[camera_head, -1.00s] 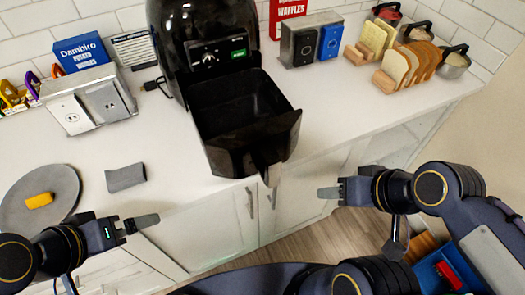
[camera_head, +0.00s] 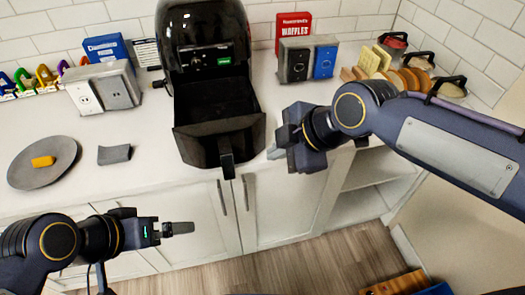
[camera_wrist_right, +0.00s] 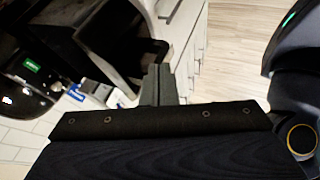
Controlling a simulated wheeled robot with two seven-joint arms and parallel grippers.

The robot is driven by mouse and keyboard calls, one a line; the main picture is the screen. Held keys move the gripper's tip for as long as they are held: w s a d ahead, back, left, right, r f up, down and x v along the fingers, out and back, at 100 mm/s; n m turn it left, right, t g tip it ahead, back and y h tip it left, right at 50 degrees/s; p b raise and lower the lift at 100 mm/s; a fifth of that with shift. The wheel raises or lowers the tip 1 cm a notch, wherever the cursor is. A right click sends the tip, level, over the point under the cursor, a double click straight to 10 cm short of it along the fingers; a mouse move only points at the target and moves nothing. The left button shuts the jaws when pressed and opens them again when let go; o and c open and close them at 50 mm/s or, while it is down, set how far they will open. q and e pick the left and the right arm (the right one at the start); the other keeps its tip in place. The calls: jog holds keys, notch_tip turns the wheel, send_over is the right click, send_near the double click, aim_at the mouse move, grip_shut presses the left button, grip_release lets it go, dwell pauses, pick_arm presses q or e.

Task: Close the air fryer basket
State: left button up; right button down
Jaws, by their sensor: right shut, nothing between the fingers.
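The black air fryer (camera_head: 203,40) stands at the back of the counter. Its basket (camera_head: 218,148) is pulled out toward me and looks empty. The basket handle (camera_head: 227,165) points forward at the counter's front edge. My right gripper (camera_head: 273,152) is shut and empty, just right of the basket's front, and appears apart from it. In the right wrist view its closed fingers (camera_wrist_right: 160,85) point toward the open basket (camera_wrist_right: 105,45). My left gripper (camera_head: 180,228) is low in front of the cabinets, away from the basket; its finger gap cannot be made out.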

send_near(242, 155)
notch_tip(242, 155, down, 4)
jog(key=s+a, duration=0.1)
jog(key=s, duration=0.1)
pick_arm(q)
jog(key=shift+r+p, duration=0.7)
jog(key=shift+r, duration=0.1)
pick_arm(e)
jog(key=shift+w+a+r, duration=0.1)
jog(key=shift+w+a, duration=0.25)
jog(key=shift+w, duration=0.5)
jog(key=shift+w+a+r, duration=0.1)
jog(key=shift+w+a, duration=0.25)
jog(key=shift+w, duration=0.55)
